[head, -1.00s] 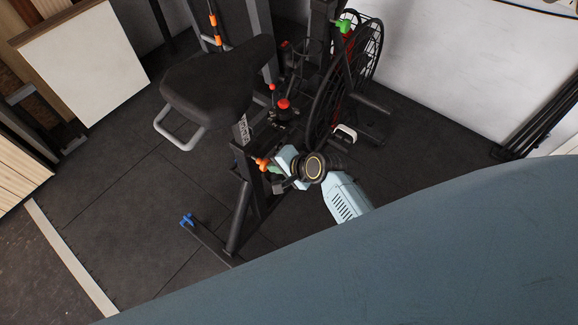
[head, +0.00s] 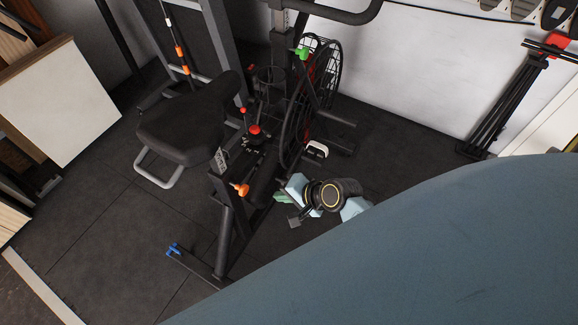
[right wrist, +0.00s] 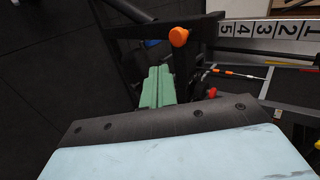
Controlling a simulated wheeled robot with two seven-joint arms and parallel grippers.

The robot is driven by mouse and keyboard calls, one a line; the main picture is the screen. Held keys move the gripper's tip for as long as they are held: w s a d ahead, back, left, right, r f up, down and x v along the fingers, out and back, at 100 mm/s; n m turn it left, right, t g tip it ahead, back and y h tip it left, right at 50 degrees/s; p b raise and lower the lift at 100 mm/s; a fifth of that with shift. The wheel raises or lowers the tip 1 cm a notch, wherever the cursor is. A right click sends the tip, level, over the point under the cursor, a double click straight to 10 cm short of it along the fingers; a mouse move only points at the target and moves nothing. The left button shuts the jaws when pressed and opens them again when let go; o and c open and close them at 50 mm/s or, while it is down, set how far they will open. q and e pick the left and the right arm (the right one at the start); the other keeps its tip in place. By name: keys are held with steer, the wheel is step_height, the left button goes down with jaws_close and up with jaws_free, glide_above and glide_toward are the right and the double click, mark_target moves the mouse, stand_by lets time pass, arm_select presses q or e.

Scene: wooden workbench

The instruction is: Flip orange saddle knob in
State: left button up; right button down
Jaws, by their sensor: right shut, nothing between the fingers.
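The orange saddle knob (head: 239,189) sits on the dark frame of the exercise bike (head: 227,230), below the black saddle (head: 188,130). In the right wrist view the knob (right wrist: 179,37) shows as a round orange cap on the frame, beyond and slightly right of the fingertips. My right gripper (head: 281,197) has green fingers and is to the right of the knob, apart from it. In the right wrist view its fingers (right wrist: 157,88) are together with nothing between them. My left gripper is out of view.
A numbered scale (right wrist: 264,30) runs along a bar near the knob. The bike's wheel (head: 307,105), red-topped lever (head: 254,131) and green knob (head: 302,53) stand behind my gripper. A blue knob (head: 173,249) is at the bike's foot. Dark floor lies open at left.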

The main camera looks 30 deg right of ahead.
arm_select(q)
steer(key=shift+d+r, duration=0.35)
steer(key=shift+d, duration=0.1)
arm_select(e)
steer(key=shift+v, duration=1.1)
